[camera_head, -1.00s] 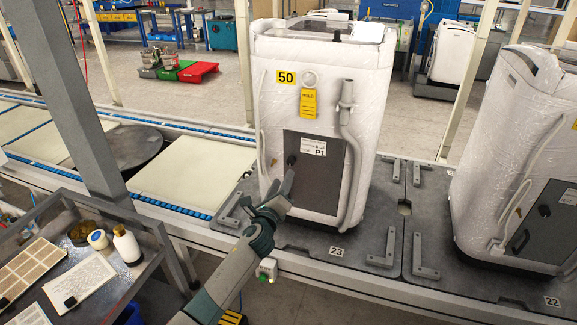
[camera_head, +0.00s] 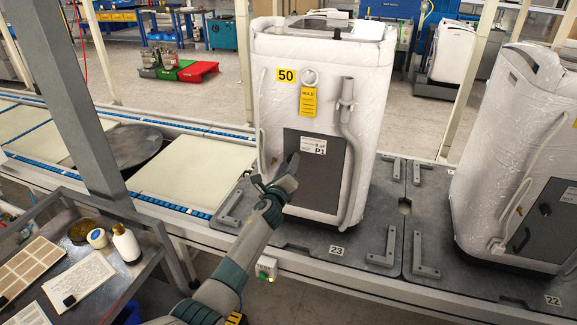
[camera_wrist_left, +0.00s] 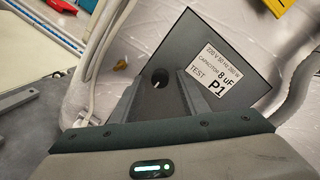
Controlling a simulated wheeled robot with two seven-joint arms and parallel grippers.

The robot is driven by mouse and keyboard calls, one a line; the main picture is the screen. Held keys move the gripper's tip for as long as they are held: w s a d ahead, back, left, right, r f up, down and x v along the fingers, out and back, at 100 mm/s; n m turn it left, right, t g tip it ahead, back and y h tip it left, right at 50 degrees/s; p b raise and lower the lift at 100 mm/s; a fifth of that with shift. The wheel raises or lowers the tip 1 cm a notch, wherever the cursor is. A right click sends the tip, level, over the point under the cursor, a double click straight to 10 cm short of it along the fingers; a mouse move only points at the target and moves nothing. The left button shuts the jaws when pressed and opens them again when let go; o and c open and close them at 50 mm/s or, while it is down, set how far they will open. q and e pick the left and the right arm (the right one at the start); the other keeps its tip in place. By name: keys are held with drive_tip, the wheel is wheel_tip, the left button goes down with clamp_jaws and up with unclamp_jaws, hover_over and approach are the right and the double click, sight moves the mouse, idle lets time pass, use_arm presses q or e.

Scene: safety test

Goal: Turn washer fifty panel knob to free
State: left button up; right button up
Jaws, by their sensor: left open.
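Washer fifty (camera_head: 338,85) stands upright on the line, wrapped in clear film, with a yellow 50 label. Its dark grey panel (camera_head: 322,180) is low on the front and carries a white P1 label (camera_head: 313,146). My left gripper (camera_head: 282,172) is at the panel's left side, open, and hides the knob in the head view. In the left wrist view the small dark round knob (camera_wrist_left: 159,77), with a light mark, shows between the two open fingers (camera_wrist_left: 160,92) on the panel (camera_wrist_left: 205,62). I cannot tell whether the fingers touch it. My right gripper is not in view.
A grey hose (camera_head: 348,140) runs down the washer's front right of the panel. A yellow tag (camera_head: 308,101) hangs above it. Another wrapped washer (camera_head: 520,130) stands at right. A cart (camera_head: 140,270) with bottles and papers is at lower left.

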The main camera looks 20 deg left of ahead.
use_arm(q)
clamp_jaws()
drive_tip(key=shift+n, duration=0.3)
drive_tip(key=shift+a+n+g+h+p, duration=0.1)
drive_tip(key=shift+n+g+h+p, duration=0.25)
drive_tip(key=shift+n, duration=3.75)
drive_tip(key=shift+a+n+g+h+p, duration=0.15)
drive_tip(key=shift+n+h+p, duration=0.4)
drive_tip(key=shift+n, duration=3.55)
unclamp_jaws()
